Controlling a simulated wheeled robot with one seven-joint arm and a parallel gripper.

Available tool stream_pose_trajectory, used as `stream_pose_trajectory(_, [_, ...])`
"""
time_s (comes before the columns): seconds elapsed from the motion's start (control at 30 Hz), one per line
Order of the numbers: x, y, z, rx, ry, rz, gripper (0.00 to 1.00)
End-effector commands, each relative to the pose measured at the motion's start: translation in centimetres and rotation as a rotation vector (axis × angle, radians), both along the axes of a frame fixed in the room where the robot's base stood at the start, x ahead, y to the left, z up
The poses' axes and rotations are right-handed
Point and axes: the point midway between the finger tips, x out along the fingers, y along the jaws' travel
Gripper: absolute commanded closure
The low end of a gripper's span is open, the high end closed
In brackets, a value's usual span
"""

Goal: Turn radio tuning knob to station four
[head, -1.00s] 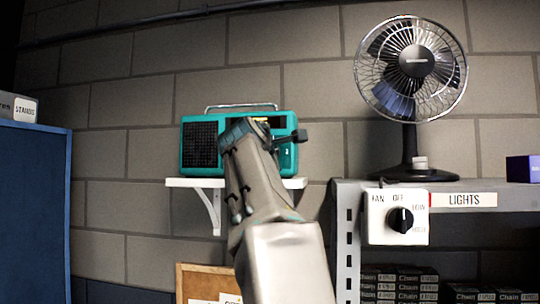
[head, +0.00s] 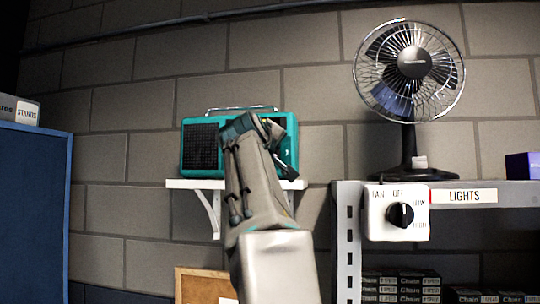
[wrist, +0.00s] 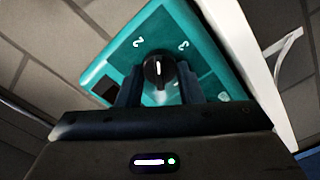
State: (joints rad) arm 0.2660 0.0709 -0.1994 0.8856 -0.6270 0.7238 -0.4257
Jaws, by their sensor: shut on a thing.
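The teal radio (head: 200,148) stands on a white wall shelf, its right part hidden behind my arm in the head view. In the wrist view the radio's face (wrist: 188,22) shows tilted, with a black tuning knob (wrist: 158,69) bearing a white pointer line. White digits 2 and 3 are printed above the knob to either side, and another white mark to the lower right is hard to read. The pointer lies between the 2 and the 3. My gripper (wrist: 159,84) has one dark finger on each side of the knob and is shut on it.
The white bracket shelf (head: 180,184) carries the radio. To the right, a metal shelf unit (head: 348,235) holds a desk fan (head: 411,70) and a fan switch box (head: 378,220). A blue panel (head: 35,200) stands at left, a corkboard (head: 190,285) below.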

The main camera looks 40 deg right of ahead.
Motion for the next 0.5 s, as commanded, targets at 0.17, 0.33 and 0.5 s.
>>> stream_pose_trajectory(0.17, [0.01,-0.02,-0.11,0.108,-0.126,0.001,0.90])
stream_pose_trajectory(0.33, [0.04,-0.03,-0.09,0.214,-0.248,0.001,0.90])
stream_pose_trajectory(0.5, [-0.02,-0.04,-0.06,0.319,-0.371,0.001,0.90])
